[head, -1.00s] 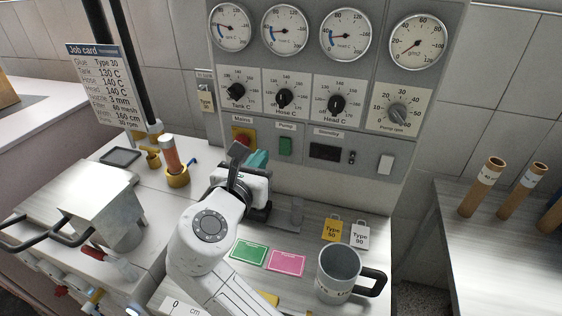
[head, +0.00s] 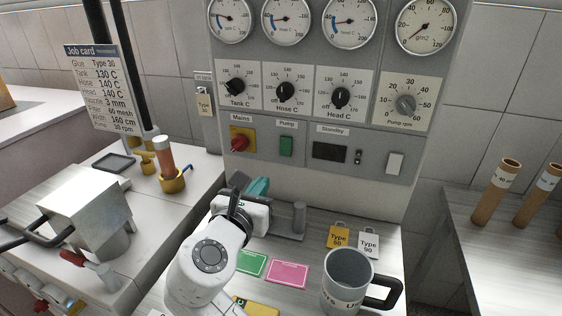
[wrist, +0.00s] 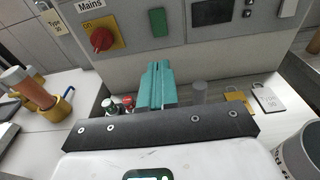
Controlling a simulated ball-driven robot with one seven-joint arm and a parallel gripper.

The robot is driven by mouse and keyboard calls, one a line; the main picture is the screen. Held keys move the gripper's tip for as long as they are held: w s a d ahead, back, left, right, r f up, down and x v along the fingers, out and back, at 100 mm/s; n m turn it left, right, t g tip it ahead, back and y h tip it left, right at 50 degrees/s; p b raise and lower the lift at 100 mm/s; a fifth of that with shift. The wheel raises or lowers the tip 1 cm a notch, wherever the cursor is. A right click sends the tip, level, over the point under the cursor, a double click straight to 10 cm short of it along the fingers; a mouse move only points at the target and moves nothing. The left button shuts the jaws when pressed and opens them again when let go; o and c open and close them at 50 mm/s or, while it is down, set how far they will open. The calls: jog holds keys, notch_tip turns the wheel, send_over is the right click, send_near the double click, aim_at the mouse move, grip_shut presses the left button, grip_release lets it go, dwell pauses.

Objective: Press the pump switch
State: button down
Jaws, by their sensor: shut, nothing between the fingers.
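The pump switch (head: 286,146) is a green rectangular button under the "Pump" label on the grey control panel. It also shows in the wrist view (wrist: 158,22), above and behind the fingertips. My gripper (head: 259,187) has teal fingers, which are together with nothing between them. In the wrist view the fingers (wrist: 156,84) point toward the panel. In the head view the gripper is below and to the left of the switch, apart from it.
The red mains knob (head: 240,143) is left of the switch, and the standby display (head: 329,151) is right. A grey mug (head: 345,279), a green card (head: 251,263) and a pink card (head: 287,273) are on the bench. A grey post (head: 299,218) stands right of the gripper.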

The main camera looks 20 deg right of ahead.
aim_at(285, 154)
jog(key=shift+w, duration=0.1)
jog(key=x, duration=1.3)
jog(key=shift+w+d+p, duration=0.2)
jog(key=shift+p, duration=0.2)
jog(key=shift+w+d+f, duration=0.1)
jog(key=shift+w, duration=0.05)
jog(key=shift+w+d+f+b, duration=0.15)
jog(key=shift+f+b, duration=0.1)
jog(key=shift+b, duration=0.4)
jog(key=shift+r+t, duration=0.25)
jog(key=shift+t, duration=0.05)
